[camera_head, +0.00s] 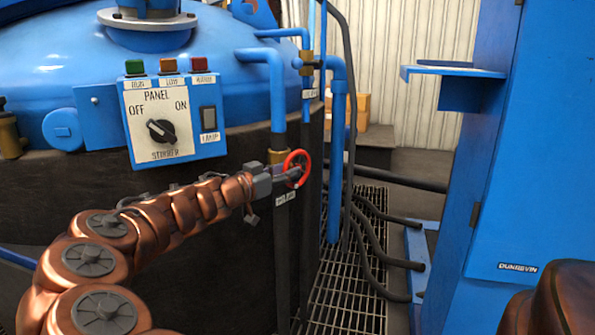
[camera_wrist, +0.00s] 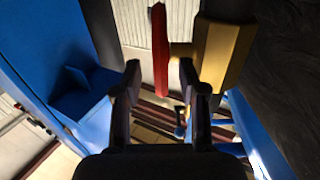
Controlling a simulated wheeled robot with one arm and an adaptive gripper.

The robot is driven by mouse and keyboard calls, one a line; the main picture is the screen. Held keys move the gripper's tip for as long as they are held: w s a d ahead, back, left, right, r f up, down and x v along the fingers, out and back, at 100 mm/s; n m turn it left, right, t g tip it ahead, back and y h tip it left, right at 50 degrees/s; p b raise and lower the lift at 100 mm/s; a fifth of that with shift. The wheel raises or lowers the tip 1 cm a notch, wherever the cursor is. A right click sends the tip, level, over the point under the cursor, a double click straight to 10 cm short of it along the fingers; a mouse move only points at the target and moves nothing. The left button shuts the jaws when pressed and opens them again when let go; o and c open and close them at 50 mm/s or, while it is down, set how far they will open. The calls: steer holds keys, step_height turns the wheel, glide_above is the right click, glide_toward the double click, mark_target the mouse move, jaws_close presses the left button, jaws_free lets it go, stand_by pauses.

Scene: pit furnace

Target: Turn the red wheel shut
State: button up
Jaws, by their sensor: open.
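The red wheel (camera_head: 308,167) is a small ring on the brass valve (camera_head: 277,156) of a blue pipe, in front of the dark furnace side. My gripper (camera_head: 290,175) reaches it from the left, with its fingertips at the wheel and overlapping part of it in the head view. In the wrist view the wheel (camera_wrist: 160,50) shows edge-on as a red bar, with the brass valve body (camera_wrist: 225,50) to its right. My open gripper (camera_wrist: 160,82) has one finger on each side of the wheel's rim. A gap shows on both sides, and the fingers do not appear to touch it.
A control panel (camera_head: 188,95) with a black knob hangs on the blue vessel (camera_head: 60,50), above my arm. Blue pipes (camera_head: 339,140) and dark hoses (camera_head: 372,235) stand right of the wheel. A blue cabinet (camera_head: 530,160) is farther right, past a floor grating (camera_head: 345,290).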

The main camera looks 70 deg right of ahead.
mark_target(310, 162)
steer(key=shift+b+x, duration=0.6)
steer(key=shift+x, duration=1.9)
jaws_close()
steer(key=shift+a, duration=0.1)
